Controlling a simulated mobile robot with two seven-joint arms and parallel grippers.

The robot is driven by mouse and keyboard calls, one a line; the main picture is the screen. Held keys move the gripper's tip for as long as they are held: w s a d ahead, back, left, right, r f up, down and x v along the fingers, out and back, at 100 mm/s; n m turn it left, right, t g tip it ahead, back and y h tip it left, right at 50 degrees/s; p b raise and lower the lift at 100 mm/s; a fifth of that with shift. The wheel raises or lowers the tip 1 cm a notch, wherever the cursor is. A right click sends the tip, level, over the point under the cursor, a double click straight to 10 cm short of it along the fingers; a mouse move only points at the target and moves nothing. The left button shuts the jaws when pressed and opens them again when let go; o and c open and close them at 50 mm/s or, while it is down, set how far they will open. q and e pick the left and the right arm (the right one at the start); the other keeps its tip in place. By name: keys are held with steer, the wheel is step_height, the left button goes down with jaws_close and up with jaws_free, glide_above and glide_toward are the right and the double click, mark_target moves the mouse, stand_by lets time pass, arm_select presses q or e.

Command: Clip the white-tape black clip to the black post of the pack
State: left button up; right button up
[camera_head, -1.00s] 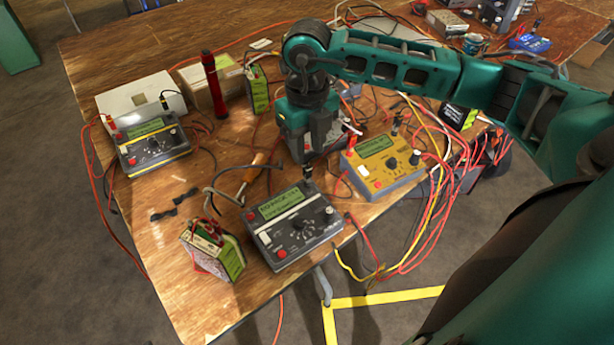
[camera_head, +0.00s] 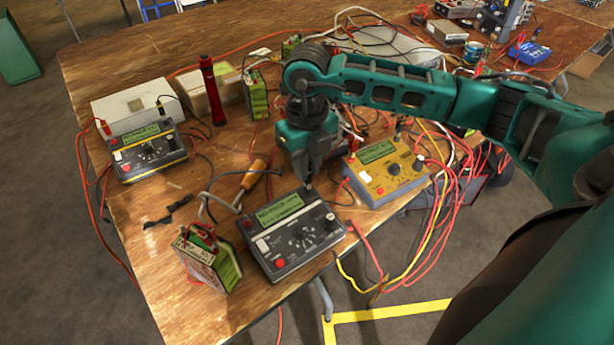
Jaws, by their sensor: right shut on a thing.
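My right gripper (camera_head: 309,180) points down at the back right corner of a dark grey charger (camera_head: 268,246). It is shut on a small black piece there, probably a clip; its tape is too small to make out. A green and white pack (camera_head: 212,262) stands just left of this charger, with red leads on top. Its black post cannot be made out clearly. Another green pack (camera_head: 257,95) stands farther back. My left gripper is not in view.
A yellow charger (camera_head: 385,175) stands right of the gripper, with many red and yellow leads. A yellow-edged charger (camera_head: 150,150), a red torch (camera_head: 211,92) and a cardboard box (camera_head: 192,95) stand at the left and back. Bare wood (camera_head: 190,312) shows at the front left.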

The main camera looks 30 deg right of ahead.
steer(key=shift+r, duration=0.1)
stand_by(0.3)
steer(key=shift+r+p, duration=1.2)
steer(key=shift+r, duration=0.45)
steer(key=shift+r+p, duration=0.45)
steer(key=shift+r, duration=0.1)
step_height(320, 180, up, 9)
steer(key=p, duration=0.4)
steer(key=a+n+b, duration=0.3)
steer(key=a+n, duration=0.1)
steer(key=a, duration=2)
steer(key=shift+s+n, duration=0.3)
steer(key=shift+s, duration=0.1)
